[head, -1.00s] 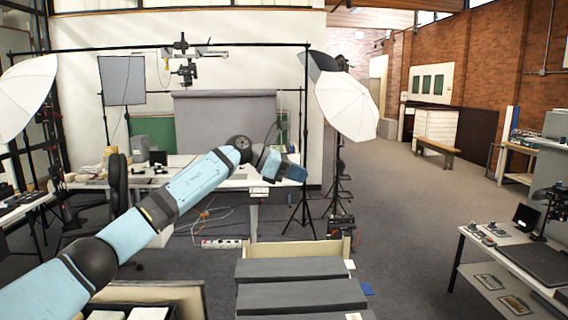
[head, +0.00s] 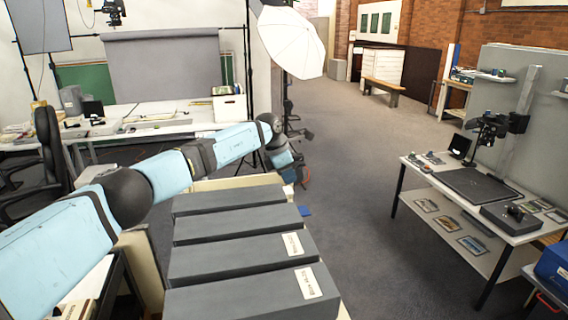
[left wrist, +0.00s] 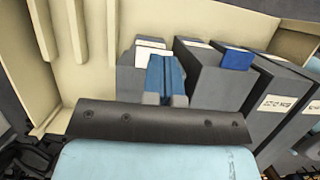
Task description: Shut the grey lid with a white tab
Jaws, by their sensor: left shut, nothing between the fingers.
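Several long grey boxes lie side by side in the head view. The farthest grey lid (head: 228,199) looks about flat; I cannot tell whether it is fully down. In the left wrist view a white tab (left wrist: 150,47) stands at the end of the leftmost grey box (left wrist: 128,78), partly behind my gripper. My left gripper (head: 296,177) is beyond the right end of that far box. In the left wrist view its blue fingers (left wrist: 165,72) are together and empty, in front of the box end. I cannot tell whether they touch it. My right gripper is not in view.
A neighbouring box has a blue tab (left wrist: 237,60). Nearer boxes carry white labels (head: 308,283). A cream crate wall (head: 240,182) borders the far side. A low table with equipment (head: 470,205) stands at right, with clear floor (head: 365,235) between.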

